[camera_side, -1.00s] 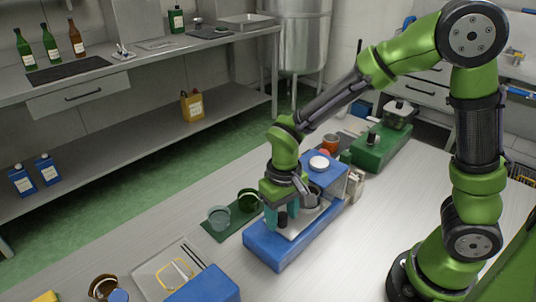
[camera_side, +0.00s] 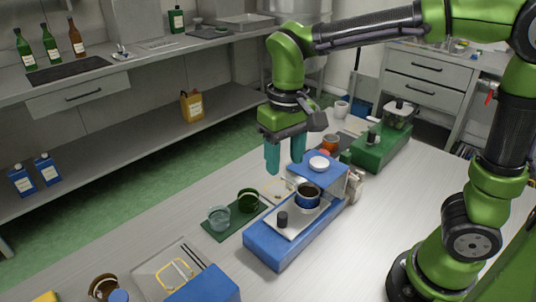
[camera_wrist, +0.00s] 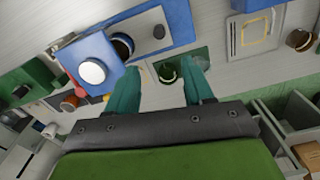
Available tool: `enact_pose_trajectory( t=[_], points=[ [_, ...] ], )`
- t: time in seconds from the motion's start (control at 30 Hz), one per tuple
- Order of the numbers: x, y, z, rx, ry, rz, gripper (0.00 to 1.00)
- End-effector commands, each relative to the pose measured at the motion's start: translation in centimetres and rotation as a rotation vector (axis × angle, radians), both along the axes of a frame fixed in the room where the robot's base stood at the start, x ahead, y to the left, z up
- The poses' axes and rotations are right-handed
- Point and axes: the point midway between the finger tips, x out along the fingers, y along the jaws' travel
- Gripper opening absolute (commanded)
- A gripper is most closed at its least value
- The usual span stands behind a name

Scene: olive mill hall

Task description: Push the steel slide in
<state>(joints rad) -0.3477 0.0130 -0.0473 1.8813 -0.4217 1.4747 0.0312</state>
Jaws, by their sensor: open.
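A blue machine (camera_side: 265,246) stands on the table, with a raised blue housing at its rear topped by a white round cap (camera_side: 319,163). The steel slide (camera_side: 296,228) lies flat on its base, in front of the housing. A black knob (camera_side: 282,219) stands at the slide's front end, and a cup with a dark inside (camera_side: 307,197) sits on it close to the housing. My gripper (camera_side: 284,165) is open and empty, above and behind the slide, touching nothing. In the wrist view its fingers (camera_wrist: 165,68) are apart; the knob (camera_wrist: 158,32) and cup (camera_wrist: 122,46) show beyond them.
A green mat with a clear glass (camera_side: 219,217) and a green cup (camera_side: 248,200) lies left of the machine. A green machine (camera_side: 380,150) stands behind it. A tray (camera_side: 160,267) and a blue box (camera_side: 204,287) are at the front. Bare table lies right of the machine.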

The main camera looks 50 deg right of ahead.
Motion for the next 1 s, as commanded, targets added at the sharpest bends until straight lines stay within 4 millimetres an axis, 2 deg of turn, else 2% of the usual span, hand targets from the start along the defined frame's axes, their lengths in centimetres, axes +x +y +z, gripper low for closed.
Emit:
enact_pose_trajectory(
  t=[0.13,0.43,0.57,0.67,0.77,0.9,1.0],
  points=[
    [0.0,0.0,1.1,0.0,0.0,0.0,0.52],
    [0.0,0.0,1.2,0.0,0.001,0.0,0.5],
    [-0.3,1.0,0.9,-0.003,0.008,0.032,0.3],
    [-1.4,4.1,-0.7,-0.035,0.048,0.141,0.15],
    [-3.5,7.9,-3.5,-0.163,0.111,0.424,0.0],
    [-6.9,12.1,-7.4,-0.448,0.237,1.107,0.0],
    [-8.1,13.7,-8.6,-0.624,0.341,1.521,0.0]
  ],
)
